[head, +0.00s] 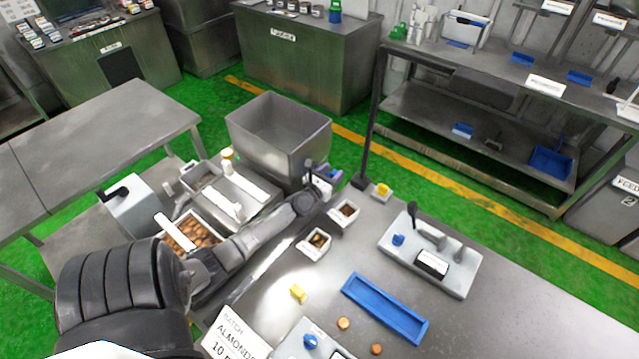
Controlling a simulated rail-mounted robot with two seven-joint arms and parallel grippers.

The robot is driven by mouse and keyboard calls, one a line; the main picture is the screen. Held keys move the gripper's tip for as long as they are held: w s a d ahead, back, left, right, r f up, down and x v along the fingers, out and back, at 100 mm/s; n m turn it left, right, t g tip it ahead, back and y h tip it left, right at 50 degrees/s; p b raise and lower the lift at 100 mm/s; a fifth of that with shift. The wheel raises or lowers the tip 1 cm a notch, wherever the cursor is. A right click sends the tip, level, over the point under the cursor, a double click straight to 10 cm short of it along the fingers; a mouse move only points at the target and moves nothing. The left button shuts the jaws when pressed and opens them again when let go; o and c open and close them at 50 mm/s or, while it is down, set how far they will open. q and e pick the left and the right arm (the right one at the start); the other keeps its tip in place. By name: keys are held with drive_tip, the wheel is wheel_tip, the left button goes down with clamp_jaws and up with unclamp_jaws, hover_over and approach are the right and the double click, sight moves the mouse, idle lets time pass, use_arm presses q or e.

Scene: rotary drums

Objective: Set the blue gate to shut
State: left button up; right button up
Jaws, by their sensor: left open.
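My left arm reaches in from the lower left, across the almond tray, to the right side of the large grey metal hopper (278,135). My left gripper (322,182) is open at the hopper's lower right corner. A small blue-violet part (333,173) shows right at the fingers. It looks like the blue gate, but the gripper partly covers it. I cannot tell whether the fingers touch it or how the gate is set. My right gripper is not in view.
A grey device with a blue knob (398,239) stands on the table at right. A white sign (235,335) stands in front.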

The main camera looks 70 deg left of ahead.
use_arm(q)
drive_tip(key=v, duration=1.3)
drive_tip(key=d+r+m+g+h+p, duration=0.1)
drive_tip(key=d+r+m+h+p, duration=0.25)
drive_tip(key=d+m, duration=0.5)
drive_tip(key=d+r+m+g+h+p, duration=0.25)
drive_tip(key=d+m+h+p, duration=0.25)
drive_tip(key=d+m, duration=0.35)
drive_tip(key=d+r+m+g+h+p, duration=0.1)
drive_tip(key=d+r+m+h+p, duration=0.3)
drive_tip(key=d+m, duration=0.45)
drive_tip(key=s+d+r+m+g+y+p, duration=0.1)
drive_tip(key=s+d+r+m+g+p, duration=0.3)
drive_tip(key=m, duration=0.5)
drive_tip(key=s+d+r+m+g+y+p, duration=0.2)
drive_tip(key=s+d+r+m+g+p, duration=0.1)
drive_tip(key=s+d+r+m+p, duration=0.2)
drive_tip(key=s+r+m+p, duration=0.2)
drive_tip(key=s+m, duration=0.1)
drive_tip(key=m, duration=0.1)
drive_tip(key=shift+s+r+g, duration=0.25)
drive_tip(key=shift+s+g, duration=0.1)
drive_tip(key=shift+s, duration=0.05)
drive_tip(key=shift+y, duration=0.25)
